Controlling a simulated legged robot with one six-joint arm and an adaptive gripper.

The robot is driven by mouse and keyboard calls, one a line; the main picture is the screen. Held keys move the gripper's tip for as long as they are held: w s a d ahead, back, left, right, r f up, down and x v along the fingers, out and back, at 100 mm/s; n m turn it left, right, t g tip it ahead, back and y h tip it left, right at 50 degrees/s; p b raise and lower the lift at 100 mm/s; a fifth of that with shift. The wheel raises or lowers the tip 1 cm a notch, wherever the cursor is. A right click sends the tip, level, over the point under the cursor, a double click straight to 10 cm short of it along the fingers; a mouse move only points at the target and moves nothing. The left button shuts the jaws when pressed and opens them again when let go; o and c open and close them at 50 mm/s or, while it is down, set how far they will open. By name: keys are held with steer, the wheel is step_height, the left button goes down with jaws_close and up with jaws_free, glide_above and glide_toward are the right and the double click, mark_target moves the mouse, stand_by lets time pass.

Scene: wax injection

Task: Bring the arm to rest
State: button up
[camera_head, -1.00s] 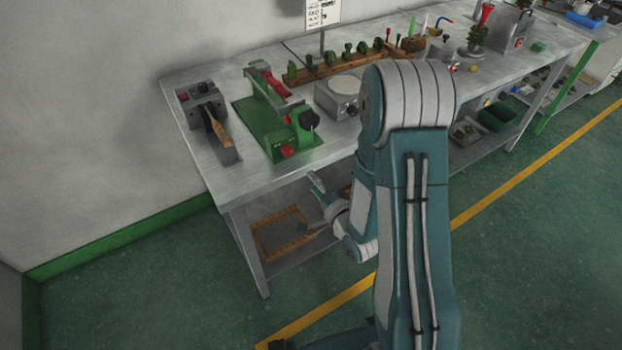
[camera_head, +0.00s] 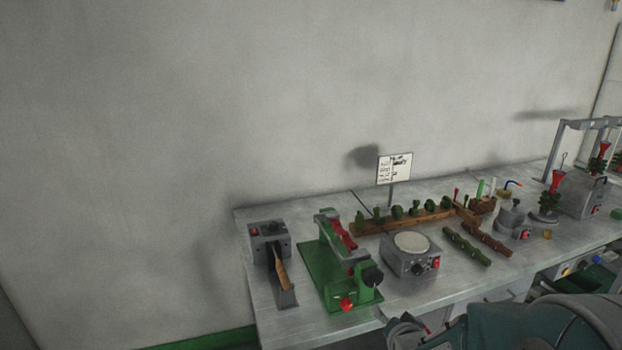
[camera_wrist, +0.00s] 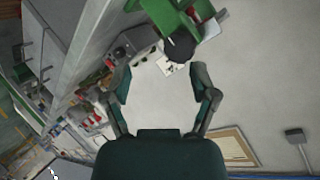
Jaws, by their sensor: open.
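My gripper (camera_wrist: 160,82) is open in the wrist view, with its two dark green fingers spread apart and nothing between them. Beyond the fingers is a pale surface, with a green device (camera_wrist: 185,22) with a black knob near the top. In the head view my arm (camera_head: 540,325) shows only in part, low at the bottom right, in front of the workbench (camera_head: 325,330). The gripper's fingers cannot be made out there.
On the bench stand a grey box with a wooden-handled tool (camera_head: 270,245), a green fixture (camera_head: 345,270), a grey round-topped device (camera_head: 410,252) and a sign (camera_head: 394,168). Several small tools stand further right. The wall behind is bare.

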steer(key=s+r+n+g, duration=0.3)
steer(key=s+r, duration=0.3)
steer(key=s, duration=0.5)
steer(key=s+a+r+n+g+h, duration=0.1)
steer(key=s+r+n+g, duration=0.2)
steer(key=s, duration=0.9)
step_height(320, 180, up, 3)
steer(key=shift+r+n+g, duration=0.15)
steer(key=shift+n+g, duration=0.25)
steer(key=shift+g, duration=0.2)
